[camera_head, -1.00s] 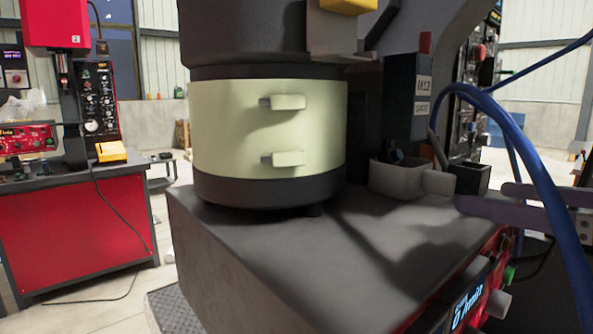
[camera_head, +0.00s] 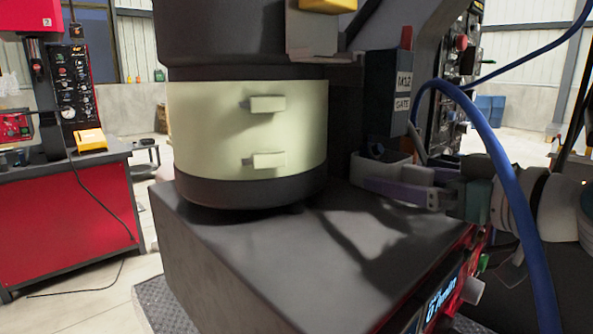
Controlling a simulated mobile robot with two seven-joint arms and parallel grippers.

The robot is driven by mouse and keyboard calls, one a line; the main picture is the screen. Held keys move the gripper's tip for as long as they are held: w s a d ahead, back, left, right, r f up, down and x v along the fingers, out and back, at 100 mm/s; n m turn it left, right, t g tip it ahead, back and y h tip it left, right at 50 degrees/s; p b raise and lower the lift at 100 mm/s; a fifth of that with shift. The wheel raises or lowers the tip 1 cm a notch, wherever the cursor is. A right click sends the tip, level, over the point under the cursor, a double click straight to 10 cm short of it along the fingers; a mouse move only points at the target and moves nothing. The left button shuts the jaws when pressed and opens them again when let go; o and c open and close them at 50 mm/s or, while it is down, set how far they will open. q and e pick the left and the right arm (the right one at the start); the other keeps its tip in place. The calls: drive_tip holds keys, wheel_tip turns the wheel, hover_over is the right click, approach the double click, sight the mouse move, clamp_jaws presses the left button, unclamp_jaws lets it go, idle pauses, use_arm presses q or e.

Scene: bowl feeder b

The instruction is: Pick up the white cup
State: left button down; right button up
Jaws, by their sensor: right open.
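The white cup (camera_head: 374,167) is a small, off-white, box-like container on the dark machine top, right of the round feeder drum and below a dark labelled box. Small dark items show at its top. My right gripper (camera_head: 389,182) comes in from the right with its jaws open. One purple finger lies across the lower front of the cup in the picture, hiding part of it. The other finger is at the cup's right side. I cannot tell whether either finger touches it. My left gripper is not in view.
The feeder drum (camera_head: 247,130) with its pale band stands close on the left. The dark labelled box (camera_head: 388,88) rises behind the cup. A blue cable (camera_head: 503,165) arcs in front of my right arm. The front of the machine top (camera_head: 270,265) is clear.

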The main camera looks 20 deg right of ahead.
drive_tip(key=c, duration=1.2)
drive_tip(key=shift+r, duration=0.1)
